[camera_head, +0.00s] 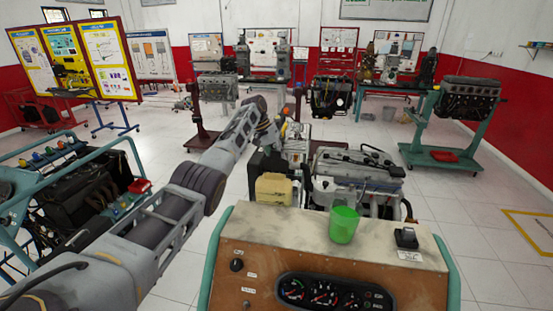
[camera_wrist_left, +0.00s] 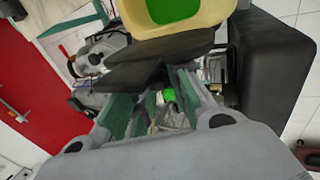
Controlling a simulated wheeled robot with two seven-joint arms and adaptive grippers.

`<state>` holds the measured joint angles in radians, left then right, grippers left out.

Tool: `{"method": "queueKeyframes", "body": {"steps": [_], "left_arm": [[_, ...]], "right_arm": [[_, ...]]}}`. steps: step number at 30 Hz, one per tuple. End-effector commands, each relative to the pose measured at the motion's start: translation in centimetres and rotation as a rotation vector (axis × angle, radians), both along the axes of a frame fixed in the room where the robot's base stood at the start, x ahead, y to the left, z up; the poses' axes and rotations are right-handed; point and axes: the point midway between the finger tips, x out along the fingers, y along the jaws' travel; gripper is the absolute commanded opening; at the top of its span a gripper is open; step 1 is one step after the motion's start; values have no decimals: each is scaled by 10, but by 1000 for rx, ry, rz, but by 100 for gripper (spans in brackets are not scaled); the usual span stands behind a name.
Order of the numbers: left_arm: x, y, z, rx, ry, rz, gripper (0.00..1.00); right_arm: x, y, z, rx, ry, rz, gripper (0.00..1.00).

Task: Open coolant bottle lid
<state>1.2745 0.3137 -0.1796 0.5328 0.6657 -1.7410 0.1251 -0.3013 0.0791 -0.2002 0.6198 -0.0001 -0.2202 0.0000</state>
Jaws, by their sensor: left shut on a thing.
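The coolant bottle (camera_head: 273,188) is a pale yellow container left of the engine, behind the control panel. In the left wrist view, a pale yellow rim with green inside (camera_wrist_left: 182,12) shows at the top edge, cut off by the frame; it looks like the bottle's open top. My left gripper (camera_head: 294,150) is above and slightly right of the bottle. In the wrist view, the dark fingertips (camera_wrist_left: 138,66) of my left gripper are close together just below that rim. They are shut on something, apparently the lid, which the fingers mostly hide. My right gripper is out of view.
A green cup (camera_head: 343,225) stands on the control panel top (camera_head: 290,228), beside a small black switch box (camera_head: 406,238). The engine (camera_head: 358,170) is right of the bottle. Another engine trainer (camera_head: 85,190) stands at the left. Open floor lies beyond the engine.

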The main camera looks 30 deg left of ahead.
Motion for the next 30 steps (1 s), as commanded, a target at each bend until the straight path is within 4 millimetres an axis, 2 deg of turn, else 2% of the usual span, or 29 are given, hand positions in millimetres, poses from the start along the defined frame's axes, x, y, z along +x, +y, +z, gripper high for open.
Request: {"method": "queueKeyframes", "body": {"steps": [3,4,8,22,30], "left_arm": [[1,0,0,1,-3,1,0],[0,0,0,1,-3,1,23],[0,0,0,0,-2,1,40],[0,2,4,-1,-1,-1,40],[-3,11,28,-1,-4,0,40]], "right_arm": [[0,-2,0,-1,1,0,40],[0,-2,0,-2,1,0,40],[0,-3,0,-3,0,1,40],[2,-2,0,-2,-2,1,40],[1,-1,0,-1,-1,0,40]]}}
